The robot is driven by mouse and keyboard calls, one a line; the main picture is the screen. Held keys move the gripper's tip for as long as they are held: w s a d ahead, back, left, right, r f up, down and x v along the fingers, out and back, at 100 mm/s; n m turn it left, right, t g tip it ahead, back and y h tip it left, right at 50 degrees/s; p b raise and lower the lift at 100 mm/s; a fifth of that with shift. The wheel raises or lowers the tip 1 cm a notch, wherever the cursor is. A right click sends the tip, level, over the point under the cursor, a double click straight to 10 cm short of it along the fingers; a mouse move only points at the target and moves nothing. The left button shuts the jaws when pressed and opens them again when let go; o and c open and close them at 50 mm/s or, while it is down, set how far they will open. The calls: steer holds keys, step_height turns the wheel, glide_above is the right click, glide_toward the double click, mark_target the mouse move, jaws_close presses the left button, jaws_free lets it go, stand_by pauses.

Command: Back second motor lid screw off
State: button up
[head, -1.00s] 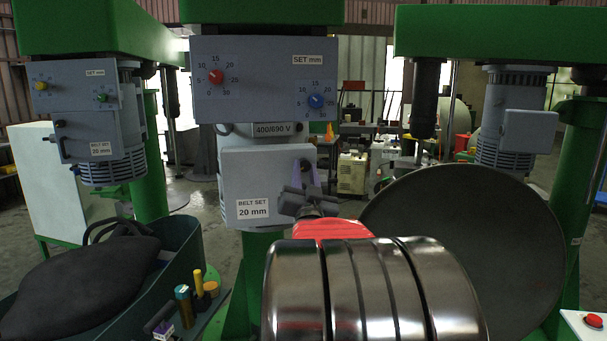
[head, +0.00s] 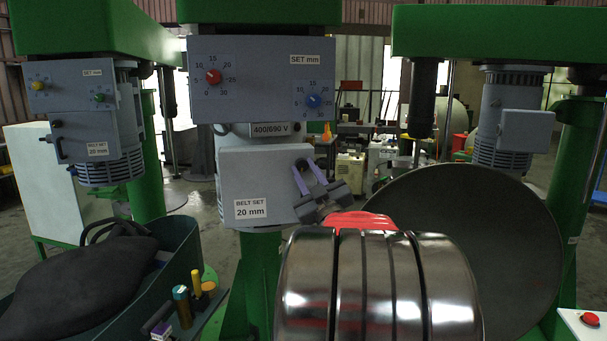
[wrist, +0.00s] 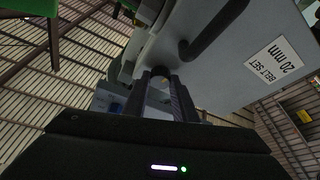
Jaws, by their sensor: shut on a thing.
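The grey motor lid (head: 245,180) with the "BELT SET 20 mm" label is on the middle machine, below the dial panel. A small dark screw head (head: 302,164) shows at the lid's upper right. My gripper (head: 306,173) reaches it from the lower right, its purple fingers tilted up and to the left. In the wrist view my gripper (wrist: 164,82) has its dark fingers close together around a small round end, the screw (wrist: 160,72). The fingers hide most of the screw, so I cannot tell how far it is threaded in. The lid (wrist: 215,60) and its dark handle fill the upper right there.
The dial panel (head: 265,80) sits just above the lid. A large round dish-like disc (head: 480,250) stands close on the right. A dark green bin (head: 185,260) with a black bag is at lower left, beside a small tool holder (head: 185,315). A similar machine (head: 95,120) stands at left.

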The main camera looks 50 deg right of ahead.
steer(key=n+y, duration=0.1)
steer(key=n, duration=0.2)
steer(key=n+y, duration=0.1)
steer(key=n, duration=0.2)
steer(key=n+y, duration=0.2)
steer(key=n, duration=0.1)
steer(key=shift+s+d+r, duration=0.15)
steer(key=shift+s+d, duration=0.1)
steer(key=n+g+y, duration=0.1)
steer(key=n, duration=0.3)
steer(key=shift+r+n, duration=0.15)
steer(key=shift+n, duration=0.25)
steer(key=shift+n+g+y, duration=0.4)
steer(key=shift+n+y, duration=0.1)
steer(key=shift+n, duration=0.3)
steer(key=o, duration=1)
steer(key=shift+o, duration=0.2)
steer(key=shift+r, duration=0.1)
steer(key=v, duration=1.3)
steer(key=shift+s+a, duration=0.2)
steer(key=shift+s, duration=0.1)
